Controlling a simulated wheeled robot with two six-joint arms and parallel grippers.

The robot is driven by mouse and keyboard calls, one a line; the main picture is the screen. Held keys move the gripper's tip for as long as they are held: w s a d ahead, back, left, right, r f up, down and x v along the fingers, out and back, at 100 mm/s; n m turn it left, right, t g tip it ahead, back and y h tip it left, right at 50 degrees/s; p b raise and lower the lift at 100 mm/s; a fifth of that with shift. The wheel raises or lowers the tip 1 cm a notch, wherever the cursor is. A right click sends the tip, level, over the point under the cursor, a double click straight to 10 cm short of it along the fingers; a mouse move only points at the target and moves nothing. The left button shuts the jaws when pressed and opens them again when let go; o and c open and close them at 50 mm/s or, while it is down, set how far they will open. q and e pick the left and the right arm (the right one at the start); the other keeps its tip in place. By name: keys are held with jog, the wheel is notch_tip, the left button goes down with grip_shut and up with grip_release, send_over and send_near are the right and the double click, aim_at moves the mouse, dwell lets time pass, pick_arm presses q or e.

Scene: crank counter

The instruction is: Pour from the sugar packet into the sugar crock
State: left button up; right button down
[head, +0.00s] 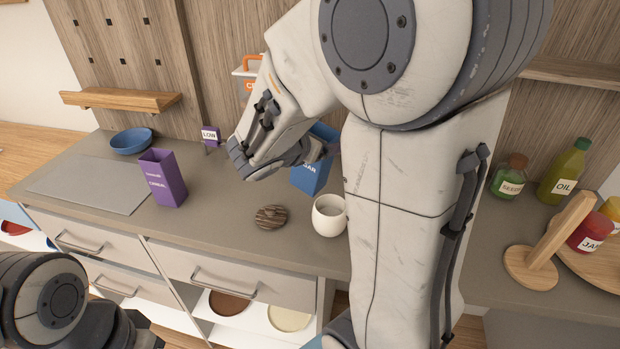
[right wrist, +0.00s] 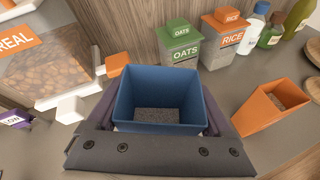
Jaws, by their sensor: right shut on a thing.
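The blue sugar packet (head: 312,175) stands upright on the counter or just above it, partly hidden behind my right arm; I cannot tell which. In the right wrist view the packet (right wrist: 165,82) is open at the top, with grey grains inside. My right gripper (head: 318,150) is shut on it, one finger on each side. A white round open pot (head: 329,216), with no readable label, stands in front of the packet; it may be the sugar crock. My left gripper (head: 130,330) is at the bottom left, dark and partly cut off, away from these things.
A brown ringed disc (head: 271,217) lies left of the pot. A purple open packet (head: 163,178) and blue bowl (head: 132,141) stand farther left. An orange open packet (right wrist: 270,108), oats (right wrist: 180,50) and rice (right wrist: 226,38) containers are near the blue packet. A wooden stand (head: 545,250) is at right.

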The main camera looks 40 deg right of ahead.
jog(key=shift+r+p, duration=1.25)
jog(key=shift+r, duration=0.15)
jog(key=shift+f, duration=0.1)
